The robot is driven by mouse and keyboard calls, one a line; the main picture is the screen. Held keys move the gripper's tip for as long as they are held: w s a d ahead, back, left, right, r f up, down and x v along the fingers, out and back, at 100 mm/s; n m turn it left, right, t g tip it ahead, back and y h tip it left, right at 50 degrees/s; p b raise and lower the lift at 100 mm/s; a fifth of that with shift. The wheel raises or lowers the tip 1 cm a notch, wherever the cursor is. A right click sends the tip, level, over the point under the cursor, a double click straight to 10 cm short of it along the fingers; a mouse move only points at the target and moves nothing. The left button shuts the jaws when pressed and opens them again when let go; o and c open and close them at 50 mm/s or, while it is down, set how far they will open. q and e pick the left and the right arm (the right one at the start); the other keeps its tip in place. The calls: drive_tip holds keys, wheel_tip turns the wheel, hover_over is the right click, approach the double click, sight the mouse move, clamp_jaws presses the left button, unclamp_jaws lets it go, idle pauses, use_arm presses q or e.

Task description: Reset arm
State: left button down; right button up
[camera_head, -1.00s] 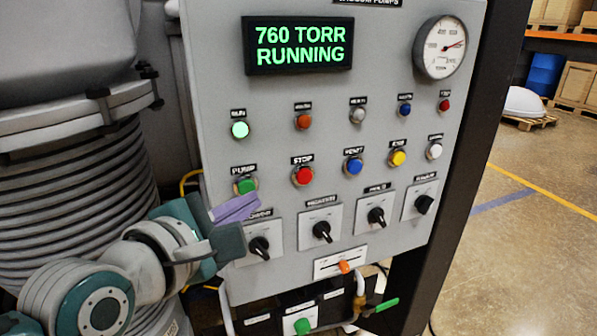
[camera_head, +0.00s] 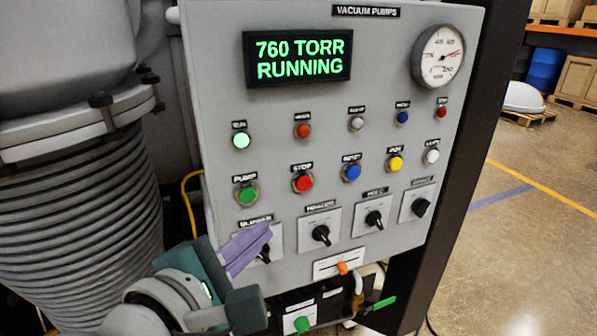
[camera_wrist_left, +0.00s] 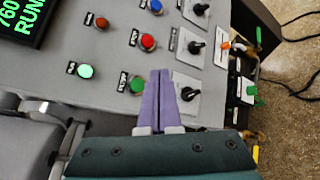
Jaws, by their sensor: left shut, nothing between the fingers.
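My left gripper (camera_head: 245,248) has purple fingers and sits at the lower left of the grey control panel (camera_head: 330,205), in front of the leftmost black knob. In the left wrist view its fingers (camera_wrist_left: 160,85) are together and empty, pointing at the panel beside the green pump button (camera_wrist_left: 137,85). The pump button (camera_head: 246,195) is fully visible in the head view, above the fingertips. The display (camera_head: 298,58) reads 760 TORR RUNNING, and a round green light (camera_head: 241,141) is lit. My right gripper is not in view.
A large ribbed grey bellows (camera_head: 75,230) stands close on the left. A dial gauge (camera_head: 438,56) is at upper right. Open floor (camera_head: 530,230) lies right of the panel.

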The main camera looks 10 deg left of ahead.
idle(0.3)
use_arm(q)
drive_tip(key=s+a+m+g+y, duration=0.15)
drive_tip(key=s+m+g, duration=0.25)
drive_tip(key=s+m, duration=0.4)
drive_tip(key=s+a+m+g+p, duration=0.15)
drive_tip(key=s+m+g, duration=0.25)
drive_tip(key=s+m, duration=0.4)
drive_tip(key=s+a+m+g+y, duration=0.1)
drive_tip(key=s+a+m+g, duration=0.25)
drive_tip(key=s+m, duration=0.5)
wheel_tip(320, 180, up, 26)
drive_tip(key=d+p, duration=0.1)
drive_tip(key=p, duration=2.5)
drive_tip(key=shift+w+f, duration=0.2)
drive_tip(key=shift+w, duration=0.25)
